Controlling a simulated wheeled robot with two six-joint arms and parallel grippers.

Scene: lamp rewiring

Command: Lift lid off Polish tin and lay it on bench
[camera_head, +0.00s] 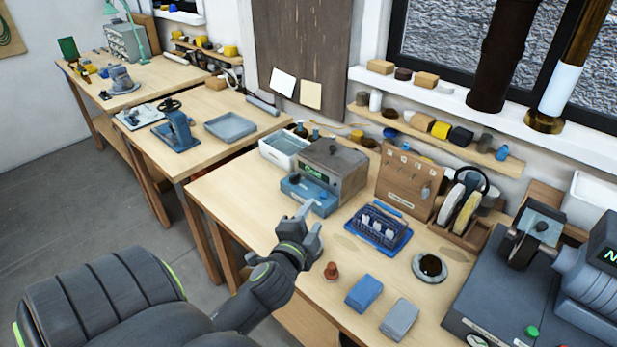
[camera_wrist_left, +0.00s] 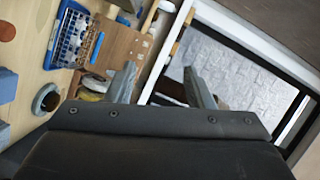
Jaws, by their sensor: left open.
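A round, low metal tin-like thing (camera_head: 430,267) with a dark, shiny middle sits on the near bench, right of the blue rack. It also shows at the left of the left wrist view (camera_wrist_left: 47,98). I cannot tell whether the dark middle is a lid or the contents, and I read no label on it. My left gripper (camera_head: 309,222) is open and empty above the bench, left of the blue rack and well apart from the tin. Its two fingers stand apart in the left wrist view (camera_wrist_left: 160,82). My right gripper is not in view.
A blue wire rack (camera_head: 378,228), a small brown knob-like piece (camera_head: 331,271), a blue block (camera_head: 363,293) and a grey block (camera_head: 399,320) surround the tin. A grey box (camera_head: 333,170) stands behind my gripper. Bare bench (camera_head: 238,207) lies at the left.

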